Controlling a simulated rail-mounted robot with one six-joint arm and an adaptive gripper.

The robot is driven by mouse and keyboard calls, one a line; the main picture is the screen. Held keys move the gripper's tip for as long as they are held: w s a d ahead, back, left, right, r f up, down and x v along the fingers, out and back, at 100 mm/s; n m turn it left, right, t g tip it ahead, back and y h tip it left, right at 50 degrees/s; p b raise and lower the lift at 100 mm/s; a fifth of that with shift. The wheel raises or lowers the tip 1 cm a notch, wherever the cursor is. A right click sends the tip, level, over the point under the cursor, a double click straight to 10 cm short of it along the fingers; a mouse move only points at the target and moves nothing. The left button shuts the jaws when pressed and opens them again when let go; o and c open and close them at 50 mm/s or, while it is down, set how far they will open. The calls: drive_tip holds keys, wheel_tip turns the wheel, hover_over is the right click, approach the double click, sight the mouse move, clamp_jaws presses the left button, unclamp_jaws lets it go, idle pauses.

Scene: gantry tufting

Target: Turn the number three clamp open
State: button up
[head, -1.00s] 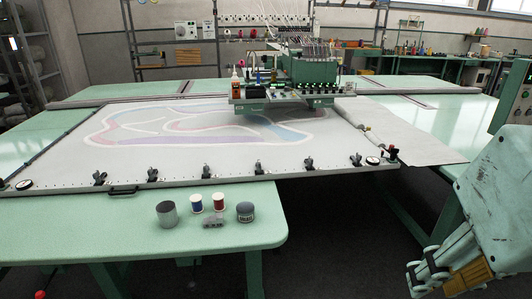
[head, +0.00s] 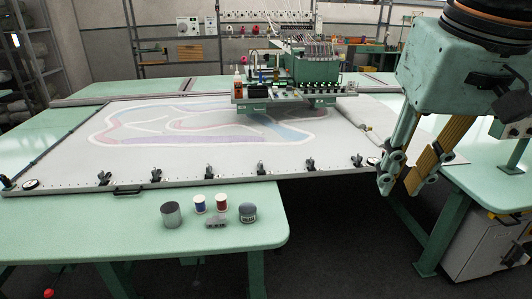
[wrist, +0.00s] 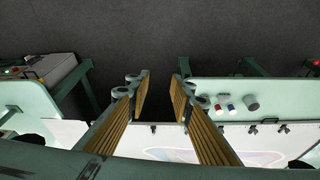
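Several black clamps stand along the near rail of the frame (head: 230,180) in the head view. Third from the left is one clamp (head: 209,172); third from the right is another clamp (head: 261,168). No clamp numbers are readable, and their levers are too small to judge as open or shut. My gripper (head: 398,187) is open and empty, pointing down beside the frame's near right corner, right of the clamps. In the wrist view its fingers (wrist: 160,77) are apart over dark floor. That view also shows small clamps (wrist: 252,130) on the rail.
A grey cup (head: 171,215), two thread spools (head: 210,204), a small grey block (head: 215,222) and a dark round tin (head: 248,213) stand on the near table (head: 110,215). The tufting head (head: 300,75) is over the cloth.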

drive_tip(key=w+a+r+p, duration=0.2)
drive_tip(key=w+r, duration=0.1)
drive_tip(key=w, duration=0.7)
drive_tip(key=w+a+r+p, duration=0.2)
drive_tip(key=w+r, duration=0.1)
drive_tip(key=w, duration=0.7)
drive_tip(key=n+g+p, duration=0.2)
drive_tip(key=g+p, duration=0.1)
drive_tip(key=p, duration=1.1)
hover_over(261, 162)
wheel_tip(261, 162, down, 28)
drive_tip(key=shift+s+f, duration=0.1)
drive_tip(key=shift+f, duration=0.1)
drive_tip(key=shift+f+p, duration=0.35)
drive_tip(key=shift+f, duration=6.45)
